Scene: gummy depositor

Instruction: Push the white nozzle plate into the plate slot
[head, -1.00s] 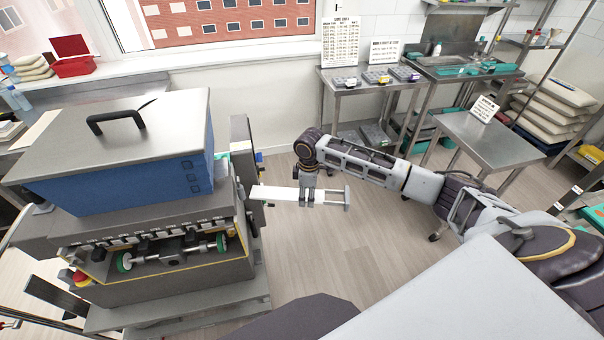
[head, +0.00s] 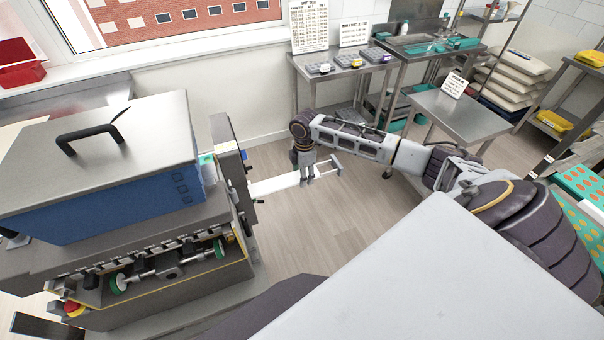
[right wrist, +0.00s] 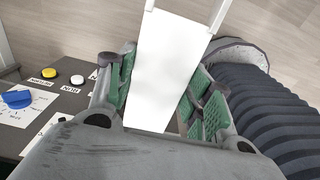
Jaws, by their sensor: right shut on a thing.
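The white nozzle plate (head: 275,185) is a long flat strip with a pale open frame (head: 333,175) at its right end. My right gripper (head: 307,172) is shut on it near that frame; the right wrist view shows the plate (right wrist: 165,65) between the green-padded fingers of the gripper (right wrist: 160,95). The plate's left end is at the upright side panel (head: 230,165) of the blue and steel depositor (head: 110,190). I cannot tell whether that end is inside the slot, since the slot opening is hidden. My left gripper is out of view.
In the right wrist view a dark control panel (right wrist: 65,95) with a blue knob (right wrist: 17,99) and several buttons lies close beside the gripper. Steel tables (head: 345,75) stand at the back. The floor (head: 300,225) right of the depositor is clear.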

